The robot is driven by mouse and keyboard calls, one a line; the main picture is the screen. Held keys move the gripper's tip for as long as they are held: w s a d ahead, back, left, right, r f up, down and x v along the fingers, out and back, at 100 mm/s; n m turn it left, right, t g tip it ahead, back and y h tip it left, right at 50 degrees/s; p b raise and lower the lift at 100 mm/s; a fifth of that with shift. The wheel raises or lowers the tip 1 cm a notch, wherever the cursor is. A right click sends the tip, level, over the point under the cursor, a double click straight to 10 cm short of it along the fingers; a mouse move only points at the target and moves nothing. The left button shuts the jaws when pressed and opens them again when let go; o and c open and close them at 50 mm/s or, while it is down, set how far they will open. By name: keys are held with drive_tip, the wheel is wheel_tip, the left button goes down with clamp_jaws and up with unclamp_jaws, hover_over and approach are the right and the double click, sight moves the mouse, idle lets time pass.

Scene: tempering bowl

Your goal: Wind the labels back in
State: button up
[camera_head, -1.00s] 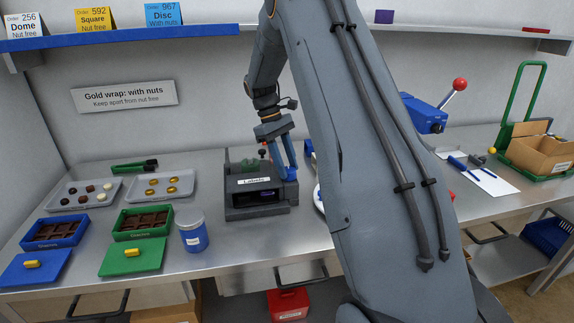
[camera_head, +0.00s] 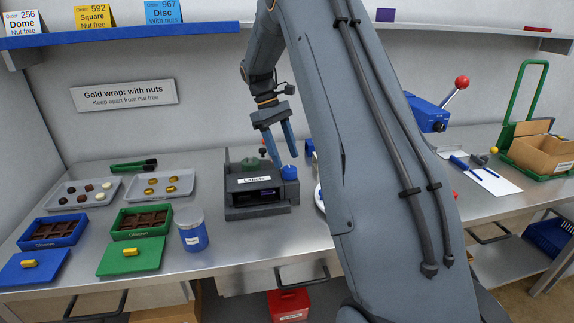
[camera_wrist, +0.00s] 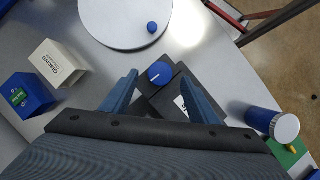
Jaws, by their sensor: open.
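The dark label machine (camera_head: 240,198), marked "Labels", stands on the steel bench below my arm. A purple bit shows in its front slot. A blue knob (camera_head: 289,173) sits on its right top, and it also shows in the wrist view (camera_wrist: 159,73) with a white line across it. My gripper (camera_head: 286,160) is open and empty just above the knob. In the wrist view its two blue fingers stand on either side of the knob, apart from it.
In the wrist view a round white plate (camera_wrist: 105,18), a cream box (camera_wrist: 58,65) and a blue box (camera_wrist: 24,96) lie near the machine.

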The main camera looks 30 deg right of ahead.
drive_tip(key=shift+b+v, duration=0.5)
drive_tip(key=shift+v, duration=1.6)
drive_tip(key=shift+a, duration=0.15)
